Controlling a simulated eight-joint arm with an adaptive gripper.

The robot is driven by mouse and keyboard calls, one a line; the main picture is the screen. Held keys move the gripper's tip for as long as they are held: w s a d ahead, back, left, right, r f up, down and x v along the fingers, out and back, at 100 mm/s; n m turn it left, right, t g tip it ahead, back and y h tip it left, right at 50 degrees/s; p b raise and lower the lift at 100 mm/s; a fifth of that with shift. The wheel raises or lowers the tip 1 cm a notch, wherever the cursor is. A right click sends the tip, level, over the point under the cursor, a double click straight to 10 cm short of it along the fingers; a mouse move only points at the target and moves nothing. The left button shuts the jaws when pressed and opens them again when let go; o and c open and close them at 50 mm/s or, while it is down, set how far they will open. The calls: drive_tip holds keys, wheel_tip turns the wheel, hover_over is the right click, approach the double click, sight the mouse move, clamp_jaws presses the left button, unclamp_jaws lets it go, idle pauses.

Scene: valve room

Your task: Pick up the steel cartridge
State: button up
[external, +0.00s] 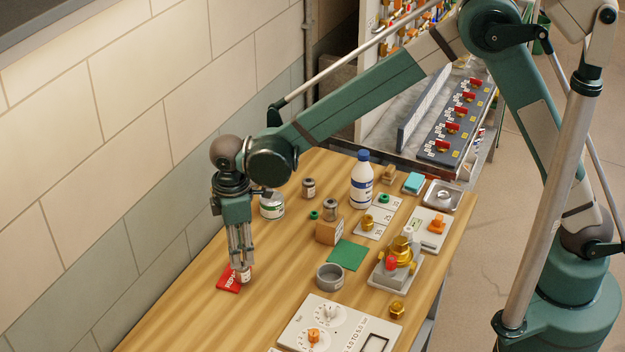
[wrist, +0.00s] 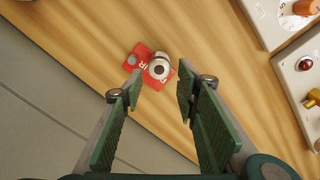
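A small pale steel-looking cartridge (external: 245,275) stands on a red card (external: 228,280) with white lettering, near the wall side of the table. In the wrist view the cartridge (wrist: 160,68) shows a dark round centre on its top and sits on the red card (wrist: 148,60). My gripper (external: 241,266) points down just above it, partly hiding it in the external view. In the wrist view my gripper (wrist: 160,86) is open, with nothing between its green-padded fingers; the cartridge appears just beyond the fingertips. Two similar metal cylinders stand elsewhere: one on the table (external: 309,188), one on a wooden block (external: 330,210).
A grey ring-shaped bowl (external: 329,278), a green mat (external: 348,255) and a white dial panel (external: 335,328) lie to the right. A brass valve (external: 399,252), a white bottle (external: 362,180) and a white can (external: 272,205) stand farther off. The wall (external: 110,130) is close on the left.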

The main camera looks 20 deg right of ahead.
sight(243, 267)
drive_tip(key=shift+f, duration=1.25)
drive_tip(key=shift+w+f, duration=0.1)
drive_tip(key=shift+f, duration=2.55)
drive_tip(key=c, duration=0.9)
drive_tip(key=shift+r, duration=0.15)
